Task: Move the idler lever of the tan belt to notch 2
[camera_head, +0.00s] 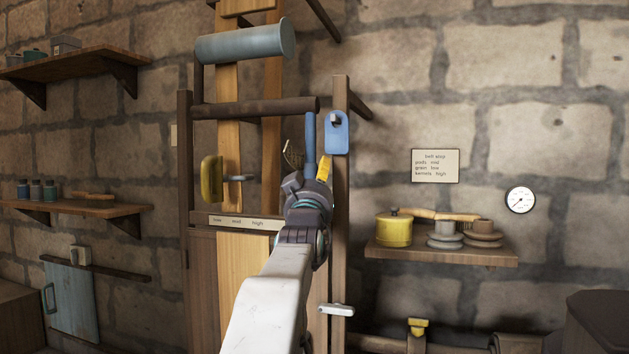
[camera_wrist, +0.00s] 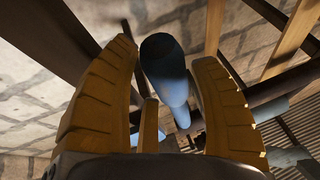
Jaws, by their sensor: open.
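The tan belts (camera_head: 228,135) run up a wooden frame in the head view. A blue upright lever handle (camera_head: 310,135) stands at the frame's right side, in front of the belts; I cannot tell which belt it serves. My gripper (camera_head: 308,163) is at this handle, its arm rising from below. In the wrist view the rounded end of the blue handle (camera_wrist: 165,62) lies between the two yellow fingers of my gripper (camera_wrist: 166,65), with a gap at least on the left. The gripper is open. The lever's foot and any notches are hidden.
A blue tag (camera_head: 336,132) hangs on the right post, close to the handle. A yellow grip (camera_head: 211,180) sticks out at left. A label strip (camera_head: 240,222) crosses the frame below. A shelf (camera_head: 440,252) with a yellow pot (camera_head: 394,230) is at right.

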